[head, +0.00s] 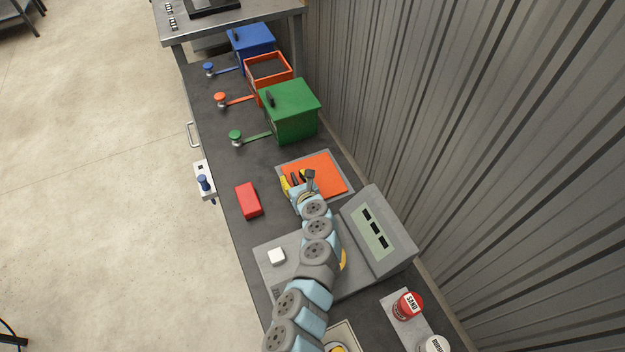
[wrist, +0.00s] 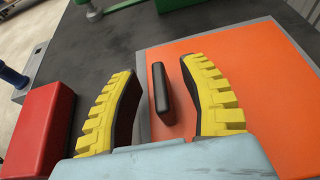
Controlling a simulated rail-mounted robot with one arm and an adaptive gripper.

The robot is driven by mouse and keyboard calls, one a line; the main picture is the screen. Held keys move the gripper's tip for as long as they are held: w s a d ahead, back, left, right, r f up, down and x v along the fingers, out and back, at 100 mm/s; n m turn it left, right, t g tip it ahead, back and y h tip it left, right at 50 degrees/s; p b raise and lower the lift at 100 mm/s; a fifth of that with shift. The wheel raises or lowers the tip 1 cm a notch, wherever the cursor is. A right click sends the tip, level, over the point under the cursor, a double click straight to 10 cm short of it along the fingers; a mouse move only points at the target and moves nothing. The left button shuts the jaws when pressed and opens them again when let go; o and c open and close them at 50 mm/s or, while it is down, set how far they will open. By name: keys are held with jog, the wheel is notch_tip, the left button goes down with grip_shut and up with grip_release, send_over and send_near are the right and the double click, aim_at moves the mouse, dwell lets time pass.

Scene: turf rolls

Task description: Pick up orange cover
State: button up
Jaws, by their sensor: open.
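The orange cover (head: 322,174) is a flat orange square lying on a grey plate (head: 341,194) on the bench, past the end of my arm. In the wrist view the orange cover (wrist: 262,85) fills much of the right side, with a black handle (wrist: 161,87) near its left edge. My gripper (head: 292,182) is over the cover's left part. In the wrist view my gripper (wrist: 163,95) is open, its yellow ridged fingers on either side of the black handle, with gaps on both sides. I cannot tell how high the fingertips are.
A red block (head: 248,200) lies left of the cover; it is close to the left finger in the wrist view (wrist: 38,130). A green box (head: 290,112), an open orange-rimmed box (head: 268,68) and a blue box (head: 251,45) stand farther back. A grey console (head: 378,235) stands nearer.

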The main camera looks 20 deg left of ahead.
jog(key=shift+b+x, duration=0.35)
jog(key=shift+x, duration=0.7)
grip_shut()
